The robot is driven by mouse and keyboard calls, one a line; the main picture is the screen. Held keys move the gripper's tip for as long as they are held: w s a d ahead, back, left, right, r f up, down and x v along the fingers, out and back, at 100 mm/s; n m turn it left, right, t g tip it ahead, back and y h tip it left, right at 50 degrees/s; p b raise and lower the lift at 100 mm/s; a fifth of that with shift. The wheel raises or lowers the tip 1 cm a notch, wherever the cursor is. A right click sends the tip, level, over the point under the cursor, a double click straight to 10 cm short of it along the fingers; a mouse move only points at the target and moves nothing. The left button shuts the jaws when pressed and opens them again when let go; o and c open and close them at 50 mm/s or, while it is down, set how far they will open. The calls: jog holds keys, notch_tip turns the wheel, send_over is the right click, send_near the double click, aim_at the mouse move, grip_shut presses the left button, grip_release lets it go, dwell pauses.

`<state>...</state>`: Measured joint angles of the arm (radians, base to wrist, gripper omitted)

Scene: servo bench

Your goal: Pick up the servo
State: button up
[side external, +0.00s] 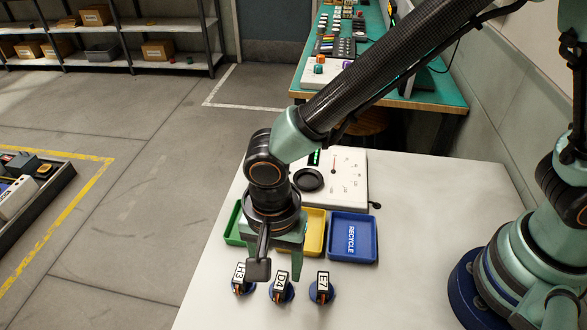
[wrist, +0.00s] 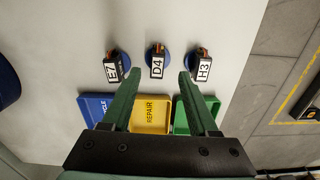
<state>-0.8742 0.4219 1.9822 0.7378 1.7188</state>
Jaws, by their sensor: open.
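Three small dark servos with white labels stand in a row on round blue bases. They are H3 (side external: 240,273), D4 (side external: 281,279) and E7 (side external: 323,282). In the wrist view, E7 (wrist: 113,69) is at left, D4 (wrist: 157,66) in the middle and H3 (wrist: 203,69) at right. My gripper (side external: 278,262) is open and empty, pointing down over the table. In the wrist view the two fingers of my gripper (wrist: 159,76) are spread, with D4 centred between and just beyond their tips. I cannot tell the exact height of the tips above D4.
Behind the servos are a green tray (side external: 233,225), a yellow REPAIR tray (side external: 315,231) and a blue RECYCLE tray (side external: 352,238). A white tester (side external: 345,180) with a dial and a black round pad stands behind them. The white tabletop (side external: 430,220) is clear at right.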

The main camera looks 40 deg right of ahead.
aim_at(281, 281)
jog(key=shift+s+d+f, duration=0.1)
jog(key=shift+f, duration=1.35)
jog(key=shift+d+f, duration=0.1)
jog(key=shift+f, duration=1.35)
jog(key=shift+c, duration=0.3)
grip_shut()
